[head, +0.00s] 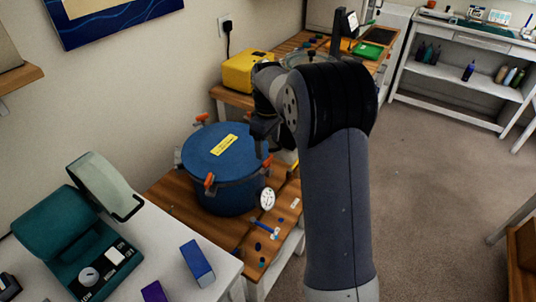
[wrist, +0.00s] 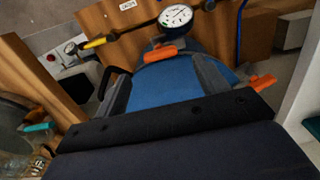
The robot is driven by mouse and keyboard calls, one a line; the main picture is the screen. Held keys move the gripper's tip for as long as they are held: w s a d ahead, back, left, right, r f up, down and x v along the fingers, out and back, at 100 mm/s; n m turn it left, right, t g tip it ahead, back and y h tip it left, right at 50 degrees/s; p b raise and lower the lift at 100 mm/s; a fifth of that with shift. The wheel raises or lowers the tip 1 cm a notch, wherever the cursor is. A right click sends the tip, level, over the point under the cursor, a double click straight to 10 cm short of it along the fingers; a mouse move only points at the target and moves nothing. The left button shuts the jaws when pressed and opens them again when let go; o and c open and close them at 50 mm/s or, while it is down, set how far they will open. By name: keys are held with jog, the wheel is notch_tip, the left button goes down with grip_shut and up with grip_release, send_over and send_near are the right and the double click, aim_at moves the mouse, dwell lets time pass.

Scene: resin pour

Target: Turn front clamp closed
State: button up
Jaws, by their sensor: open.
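The blue pressure pot (head: 228,185) stands on the wooden bench, with a yellow label on its lid. Orange clamp handles sit around the lid rim: one at the near side (head: 209,181), one at the right (head: 268,160) and one at the back left (head: 200,117). My gripper (head: 264,132) is at the right edge of the lid, partly hidden by my arm. In the wrist view its open fingers (wrist: 162,72) extend over the blue lid, with an orange handle (wrist: 161,54) between or just beyond the fingertips. Contact cannot be told. Another orange handle (wrist: 263,82) lies right.
A dial gauge (head: 267,199) juts from the pot's front right and also shows in the wrist view (wrist: 175,16). Small items lie on the wooden bench (head: 222,228) in front. A yellow case (head: 245,73) stands behind. A white table (head: 150,245) with teal equipment is at left.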

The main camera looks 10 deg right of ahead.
aim_at(268, 158)
jog(key=shift+f, duration=2.7)
jog(key=shift+c, duration=0.6)
jog(key=c, duration=0.9)
